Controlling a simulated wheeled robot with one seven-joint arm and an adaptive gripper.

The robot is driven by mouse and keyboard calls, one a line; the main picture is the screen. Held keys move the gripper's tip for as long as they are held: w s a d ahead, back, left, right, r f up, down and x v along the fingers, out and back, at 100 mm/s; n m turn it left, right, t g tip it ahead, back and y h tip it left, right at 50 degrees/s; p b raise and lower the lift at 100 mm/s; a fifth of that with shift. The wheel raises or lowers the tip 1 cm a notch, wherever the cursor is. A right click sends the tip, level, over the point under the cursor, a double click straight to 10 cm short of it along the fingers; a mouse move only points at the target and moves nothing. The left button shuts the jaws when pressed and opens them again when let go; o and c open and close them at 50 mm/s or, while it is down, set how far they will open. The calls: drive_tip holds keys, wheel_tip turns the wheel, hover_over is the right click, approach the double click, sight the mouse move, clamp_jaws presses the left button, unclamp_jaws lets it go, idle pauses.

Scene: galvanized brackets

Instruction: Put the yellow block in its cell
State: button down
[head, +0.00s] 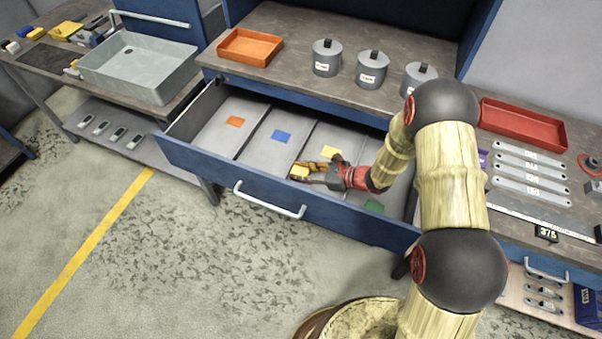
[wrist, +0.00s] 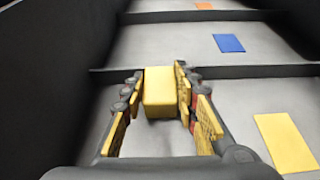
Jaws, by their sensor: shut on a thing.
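The yellow block (wrist: 158,88) is between the two fingers of my gripper (wrist: 156,98), which is shut on it, in the wrist view. In the head view the block (head: 299,172) shows at the tip of my gripper (head: 308,174), inside the open drawer (head: 222,178). The block is low in the cell with the yellow floor patch; I cannot tell whether it touches the floor. The yellow patch (head: 329,151) lies behind the gripper in the head view and to its right in the wrist view (wrist: 286,142). A divider runs just beyond the block in the wrist view.
Dividers split the drawer into cells with an orange patch (head: 235,121), a blue patch (head: 281,136) and a green patch (head: 374,206). An orange tray (head: 250,47), lidded grey canisters (head: 327,58) and a red tray (head: 522,124) stand on the worktop above.

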drive_tip(key=shift+f, duration=0.2)
drive_tip(key=c, duration=1.4)
unclamp_jaws()
drive_tip(key=shift+r, duration=0.2)
drive_tip(key=p+v, duration=0.2)
drive_tip(key=v, duration=1)
drive_tip(key=shift+f, duration=0.1)
